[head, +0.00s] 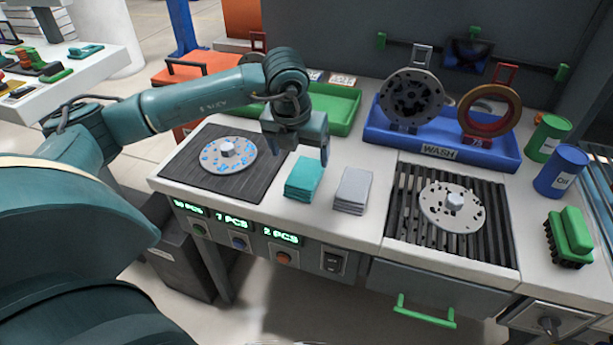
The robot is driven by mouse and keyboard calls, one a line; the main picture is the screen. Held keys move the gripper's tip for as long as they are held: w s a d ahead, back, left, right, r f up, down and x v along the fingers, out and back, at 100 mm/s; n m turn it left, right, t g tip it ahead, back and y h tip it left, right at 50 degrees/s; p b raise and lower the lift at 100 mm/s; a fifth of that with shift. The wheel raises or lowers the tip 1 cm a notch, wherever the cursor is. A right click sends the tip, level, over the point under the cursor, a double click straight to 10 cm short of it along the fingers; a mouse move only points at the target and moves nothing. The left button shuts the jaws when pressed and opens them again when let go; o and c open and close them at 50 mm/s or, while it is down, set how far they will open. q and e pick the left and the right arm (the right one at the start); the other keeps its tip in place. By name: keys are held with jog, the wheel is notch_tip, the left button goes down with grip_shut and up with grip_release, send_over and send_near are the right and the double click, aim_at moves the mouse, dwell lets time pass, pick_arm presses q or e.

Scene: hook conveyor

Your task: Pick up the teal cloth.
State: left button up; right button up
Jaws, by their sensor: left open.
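The teal cloth (303,179) is a folded stack lying on the white worktop, near the front edge and right of the dark mat. My left gripper (308,158) is open and points down just above and behind the teal cloth. Nothing shows between its fingers, and I cannot tell whether a fingertip touches the cloth. My right gripper is not in the view.
A folded grey cloth (352,190) lies close on the right. A speckled disc (228,155) sits on the dark mat (200,181) at left. A green tray (345,108) and a blue WASH tray (440,153) stand behind. Another disc (452,207) sits on the slatted grate.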

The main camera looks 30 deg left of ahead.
aim_at(304, 174)
pick_arm(q)
jog(key=x, duration=0.7)
jog(key=shift+s+d+f, duration=0.1)
jog(key=shift+d+f, duration=0.2)
jog(key=shift+f, duration=0.1)
jog(key=shift+c, duration=0.2)
jog(key=c, duration=1)
